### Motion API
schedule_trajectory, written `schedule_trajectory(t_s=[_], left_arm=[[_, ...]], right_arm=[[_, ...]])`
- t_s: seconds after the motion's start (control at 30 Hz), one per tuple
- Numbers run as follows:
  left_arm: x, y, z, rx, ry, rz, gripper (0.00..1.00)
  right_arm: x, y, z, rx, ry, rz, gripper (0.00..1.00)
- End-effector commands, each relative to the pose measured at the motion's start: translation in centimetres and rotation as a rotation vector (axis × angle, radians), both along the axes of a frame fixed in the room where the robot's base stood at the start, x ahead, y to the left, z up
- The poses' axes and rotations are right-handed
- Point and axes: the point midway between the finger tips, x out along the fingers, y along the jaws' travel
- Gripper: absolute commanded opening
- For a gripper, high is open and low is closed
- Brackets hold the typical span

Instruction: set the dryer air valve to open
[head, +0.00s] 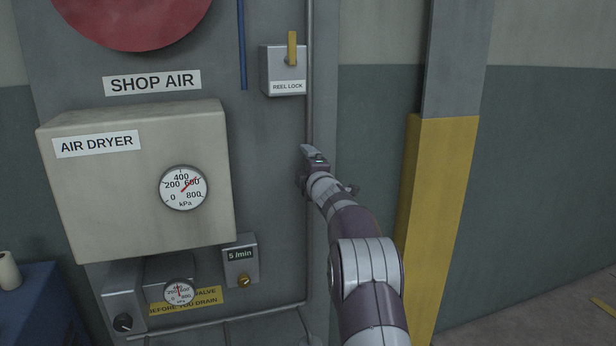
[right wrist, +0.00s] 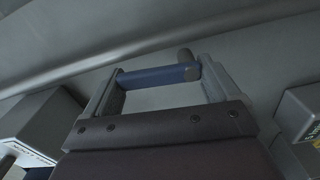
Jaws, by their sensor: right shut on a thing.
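My right gripper (head: 309,160) reaches the thin grey vertical pipe at the right side of the panel in the head view. In the right wrist view its two fingers (right wrist: 163,84) are shut on a blue handle (right wrist: 155,77) with a grey round end, which lies crosswise between them. This seems to be the dryer air valve's handle; no label for it is readable. In the head view the gripper hides the handle, so its angle to the pipe cannot be told there. My left gripper is not in view.
The air dryer box (head: 130,190) with its gauge (head: 183,187) juts out left of my right arm. The reel lock box (head: 284,72) with a yellow lever is above. A small box with a brass knob (head: 243,281) is below. A yellow-based post (head: 436,220) stands close right.

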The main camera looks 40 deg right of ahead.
Motion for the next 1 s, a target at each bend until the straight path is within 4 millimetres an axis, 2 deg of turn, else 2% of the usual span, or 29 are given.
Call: schedule_trajectory(t_s=[0.23,0.83,0.87,1.0], left_arm=[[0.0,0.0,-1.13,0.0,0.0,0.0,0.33],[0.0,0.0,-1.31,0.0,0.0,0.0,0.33],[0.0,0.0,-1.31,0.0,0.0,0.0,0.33],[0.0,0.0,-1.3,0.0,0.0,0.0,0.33]], right_arm=[[0.12,0.31,-0.34,-0.085,0.029,0.001,0.35],[0.15,0.39,-0.25,-0.118,0.041,0.001,0.35],[0.15,0.39,-0.25,-0.118,0.041,0.001,0.99],[0.14,0.37,-0.21,-0.116,0.04,0.001,1.0]])
